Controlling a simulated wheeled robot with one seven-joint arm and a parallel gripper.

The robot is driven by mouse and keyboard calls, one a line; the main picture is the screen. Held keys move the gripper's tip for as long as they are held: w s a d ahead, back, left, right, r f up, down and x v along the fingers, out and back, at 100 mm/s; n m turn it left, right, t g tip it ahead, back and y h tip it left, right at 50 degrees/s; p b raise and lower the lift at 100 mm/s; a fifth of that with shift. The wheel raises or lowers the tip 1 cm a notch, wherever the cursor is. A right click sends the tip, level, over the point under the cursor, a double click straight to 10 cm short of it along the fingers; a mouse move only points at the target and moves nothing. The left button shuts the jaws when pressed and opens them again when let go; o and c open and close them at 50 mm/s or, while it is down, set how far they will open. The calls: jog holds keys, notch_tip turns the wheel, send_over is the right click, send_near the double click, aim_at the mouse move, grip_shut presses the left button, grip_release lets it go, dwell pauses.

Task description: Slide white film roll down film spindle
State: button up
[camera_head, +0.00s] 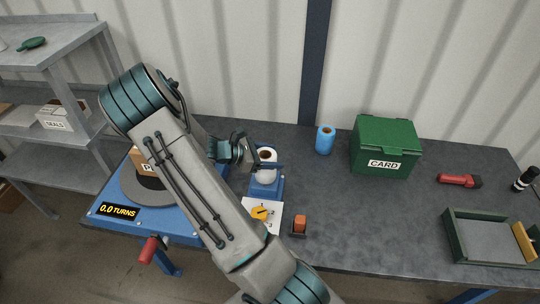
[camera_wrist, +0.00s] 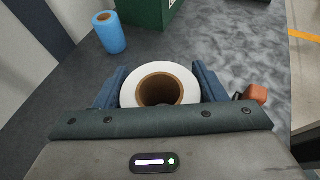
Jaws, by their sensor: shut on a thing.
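The white film roll (camera_wrist: 160,67) has a brown core and is held between the two blue fingers of my gripper (camera_wrist: 160,88). In the wrist view I look down into its open core; no spindle tip shows inside. In the head view the roll (camera_head: 267,152) is upright, directly above a blue stand (camera_head: 264,188) with a pale rounded part (camera_head: 267,177) on it. I take this stand to be the film spindle's place, but the spindle itself is hidden. I cannot tell whether the roll is around the spindle.
A blue roll (camera_head: 325,139) and a green CARD box (camera_head: 385,146) stand at the back. A blue turntable (camera_head: 110,206) with a box is left. A white card with a yellow knob (camera_head: 260,213) and an orange block (camera_head: 300,224) are in front. The table's middle right is clear.

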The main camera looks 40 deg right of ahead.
jog(key=shift+f, duration=0.25)
jog(key=o, duration=0.9)
jog(key=b+v, duration=0.3)
jog(key=v, duration=1.1)
jog(key=shift+d, duration=0.1)
